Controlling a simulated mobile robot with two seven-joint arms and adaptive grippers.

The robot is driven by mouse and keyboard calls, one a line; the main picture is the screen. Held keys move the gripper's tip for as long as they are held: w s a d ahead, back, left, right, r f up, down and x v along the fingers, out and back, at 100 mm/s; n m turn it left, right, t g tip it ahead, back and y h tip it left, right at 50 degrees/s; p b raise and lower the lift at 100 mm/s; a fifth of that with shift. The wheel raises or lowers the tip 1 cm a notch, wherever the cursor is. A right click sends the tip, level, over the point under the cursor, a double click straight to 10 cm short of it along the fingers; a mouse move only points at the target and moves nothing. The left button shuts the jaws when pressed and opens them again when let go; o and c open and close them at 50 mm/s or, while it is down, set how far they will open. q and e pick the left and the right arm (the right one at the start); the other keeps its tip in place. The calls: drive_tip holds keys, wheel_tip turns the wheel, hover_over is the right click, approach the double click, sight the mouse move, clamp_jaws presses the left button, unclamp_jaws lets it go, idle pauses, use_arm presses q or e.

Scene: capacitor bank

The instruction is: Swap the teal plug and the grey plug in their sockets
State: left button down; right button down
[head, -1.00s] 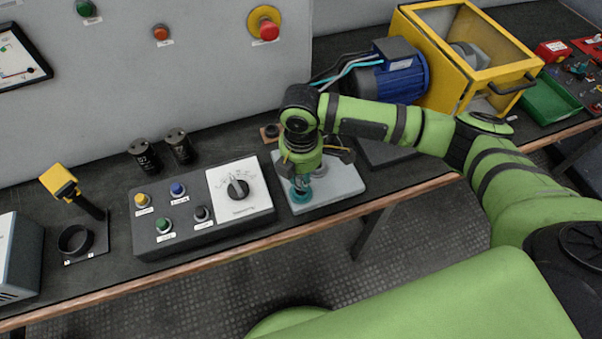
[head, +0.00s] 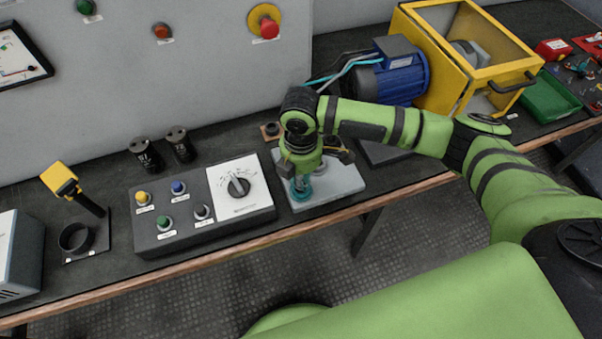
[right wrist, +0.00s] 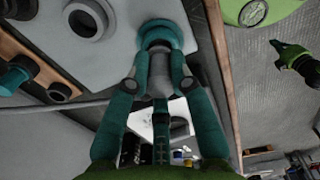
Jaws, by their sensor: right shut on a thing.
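My right gripper (head: 301,184) points down over the pale grey socket plate (head: 342,182). In the right wrist view its teal fingers (right wrist: 158,85) are shut on the grey plug (right wrist: 159,78). The plug's end is at the teal-rimmed socket (right wrist: 160,36); how deep it sits I cannot tell. That socket's teal ring also shows in the head view (head: 302,196). The grey socket (right wrist: 86,20) beside it looks empty. The teal plug (right wrist: 15,77) stands at the left, in a small holder. A green and black part at the right edge looks like my left gripper (right wrist: 290,58); its jaws are unclear.
The holder (head: 270,132) lies behind the plate, with a dark ring. A control box (head: 205,208) with buttons and a dial stands just left of the plate. Two black capacitors (head: 162,150) stand behind it. A blue motor (head: 400,78) and yellow guard (head: 470,60) are at the back right.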

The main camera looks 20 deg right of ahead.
drive_tip(key=shift+f, duration=0.8)
drive_tip(key=c, duration=1)
unclamp_jaws()
wheel_tip(320, 180, up, 12)
